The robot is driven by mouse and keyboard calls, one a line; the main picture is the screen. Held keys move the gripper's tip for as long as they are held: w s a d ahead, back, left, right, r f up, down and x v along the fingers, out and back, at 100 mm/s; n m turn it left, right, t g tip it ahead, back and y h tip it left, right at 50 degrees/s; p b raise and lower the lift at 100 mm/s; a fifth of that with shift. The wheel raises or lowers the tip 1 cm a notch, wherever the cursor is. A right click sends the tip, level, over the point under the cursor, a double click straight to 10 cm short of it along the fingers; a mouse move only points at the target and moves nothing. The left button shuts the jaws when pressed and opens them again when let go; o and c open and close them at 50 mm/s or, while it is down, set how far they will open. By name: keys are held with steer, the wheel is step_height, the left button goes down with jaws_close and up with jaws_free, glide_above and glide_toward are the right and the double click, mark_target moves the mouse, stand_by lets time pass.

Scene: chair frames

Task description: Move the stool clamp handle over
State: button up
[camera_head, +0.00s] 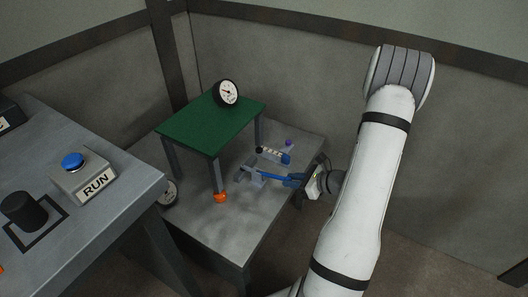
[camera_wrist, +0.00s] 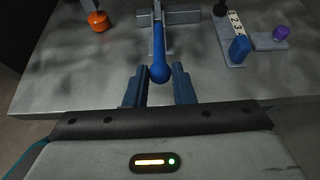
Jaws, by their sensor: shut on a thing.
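The blue stool clamp handle (camera_head: 268,174) reaches right from a grey clamp block (camera_head: 246,179) on the low grey table. In the wrist view the handle (camera_wrist: 159,45) points toward me from the grey block (camera_wrist: 182,17) and ends in a rounded blue tip. My gripper (camera_head: 293,181) has its blue fingers around the handle's outer end. In the wrist view my gripper (camera_wrist: 159,78) has one finger on each side of the rounded tip. The green-topped stool (camera_head: 210,125) stands upright on the table, with an orange foot (camera_head: 221,197) near the block.
A dial gauge (camera_head: 226,92) sits on the stool top. A strip numbered 1 to 4 (camera_wrist: 235,22), with a blue knob (camera_wrist: 239,49), and a purple knob (camera_wrist: 281,33) lie right of the handle. A bench with a RUN button (camera_head: 73,162) stands left. The table's front is clear.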

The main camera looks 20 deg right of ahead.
steer(key=shift+w+a+r+p, duration=0.2)
steer(key=shift+r+p, duration=0.1)
steer(key=shift+r, duration=0.2)
steer(key=shift+w+a+r+p, duration=0.15)
steer(key=shift+r+p, duration=0.15)
steer(key=shift+r, duration=0.2)
steer(key=shift+w+a+r+p, duration=0.1)
steer(key=shift+w+r+p, duration=0.15)
steer(key=shift+r, duration=0.25)
steer(key=shift+w+a+r, duration=0.1)
steer(key=shift+a+r, duration=0.05)
steer(key=shift+r, duration=0.2)
steer(key=shift+w+a+r+p, duration=0.25)
steer(key=shift+w+r+p, duration=0.1)
steer(key=shift+r, duration=0.1)
steer(key=shift+w+a+r+p, duration=0.2)
steer(key=shift+w+r+p, duration=0.1)
steer(key=shift+r, duration=0.15)
steer(key=shift+w+a+r, duration=0.45)
steer(key=shift+w+a+r+p, duration=0.3)
steer(key=shift+w+a+r, duration=0.15)
steer(key=shift+w, duration=0.2)
